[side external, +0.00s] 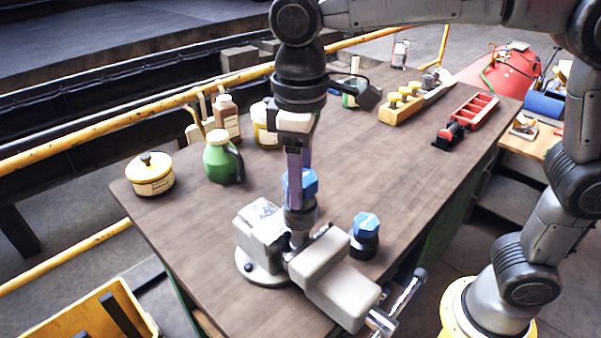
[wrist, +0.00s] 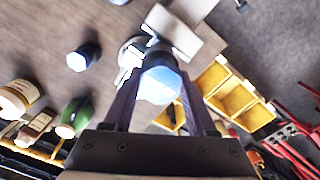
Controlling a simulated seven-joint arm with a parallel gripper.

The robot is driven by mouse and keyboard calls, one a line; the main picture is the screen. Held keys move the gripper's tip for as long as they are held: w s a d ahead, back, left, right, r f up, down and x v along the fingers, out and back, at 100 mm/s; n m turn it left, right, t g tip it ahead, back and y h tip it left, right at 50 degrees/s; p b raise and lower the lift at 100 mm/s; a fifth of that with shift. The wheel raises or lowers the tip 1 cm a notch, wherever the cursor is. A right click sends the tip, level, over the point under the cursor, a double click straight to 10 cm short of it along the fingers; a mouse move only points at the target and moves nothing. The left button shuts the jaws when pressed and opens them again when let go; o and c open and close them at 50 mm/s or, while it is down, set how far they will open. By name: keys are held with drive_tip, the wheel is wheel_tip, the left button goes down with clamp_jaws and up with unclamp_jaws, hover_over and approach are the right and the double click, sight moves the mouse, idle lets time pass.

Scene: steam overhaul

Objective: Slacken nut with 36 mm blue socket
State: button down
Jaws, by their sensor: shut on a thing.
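My gripper (side external: 299,178) points down over the vice and is shut on a blue hex-topped socket (side external: 308,184). In the wrist view, the socket's blue top (wrist: 160,84) is between the two fingers of my gripper (wrist: 157,92). The held socket is upright, with a dark lower body, directly above the pale grey vice (side external: 335,270) and the metal part between its jaws. The nut is hidden; I cannot tell whether the socket is seated on it. A second blue-topped socket (side external: 366,225) stands on the bench right of the vice. I cannot read either socket's size.
The wooden bench (side external: 215,215) holds a green jug (side external: 221,160), a cream tin (side external: 150,176) and bottles (side external: 226,115) at left. A wooden block with yellow-topped pieces (side external: 405,103) and a red tray (side external: 474,114) lie farther back. A yellow bin (side external: 135,303) sits below the front edge.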

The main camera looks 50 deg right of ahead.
drive_tip(key=shift+f, duration=0.7)
idle(0.3)
drive_tip(key=c, duration=0.9)
unclamp_jaws()
clamp_jaws()
drive_tip(key=n, duration=0.4)
drive_tip(key=shift+f, duration=0.1)
